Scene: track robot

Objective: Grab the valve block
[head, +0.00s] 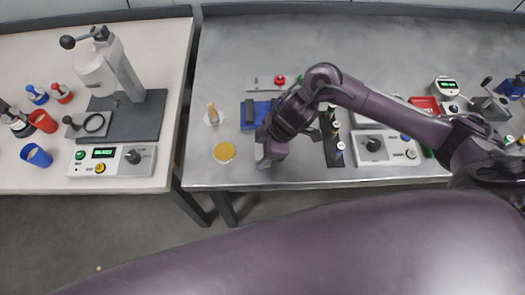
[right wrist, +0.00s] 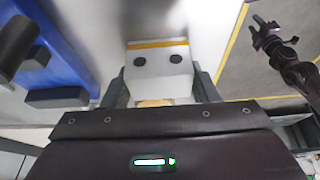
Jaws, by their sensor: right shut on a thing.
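The valve block (right wrist: 158,70) is a pale grey block with two dark round holes and a yellow stripe along its far edge. In the right wrist view it sits between the two dark fingers of my right gripper (right wrist: 160,92), which is shut on it. In the head view my right gripper (head: 268,160) is low near the front edge of the metal table, and I cannot make out the block there. A dark jointed arm end, seemingly my left gripper (right wrist: 275,38), shows over the floor in the right wrist view; its opening is unclear.
A blue fixture (head: 250,113) lies just behind my right gripper.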

